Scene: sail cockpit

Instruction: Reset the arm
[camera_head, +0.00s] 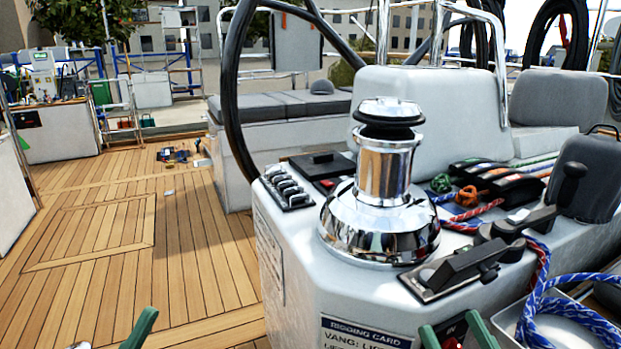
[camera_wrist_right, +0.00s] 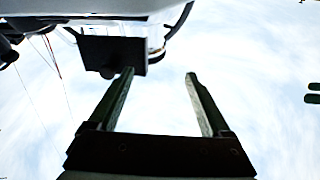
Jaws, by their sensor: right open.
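My right gripper (camera_head: 450,322) shows at the bottom edge of the head view, as two green fingers in front of the white console's near face. In the right wrist view the same gripper (camera_wrist_right: 158,76) has its fingers wide apart, with only pale sky between them. It is open and empty. Of my left gripper (camera_head: 140,328), one green finger shows at the bottom left of the head view, over the deck; its spread is hidden. Two small green bars at the right edge of the right wrist view may be its fingers.
The white console (camera_head: 300,240) carries a chrome winch (camera_head: 382,200), a black lever handle (camera_head: 470,264) and blue rope (camera_head: 560,300). A black wheel rim (camera_head: 232,90) rises behind it. A dark panel (camera_wrist_right: 110,52) shows beyond my right fingers.

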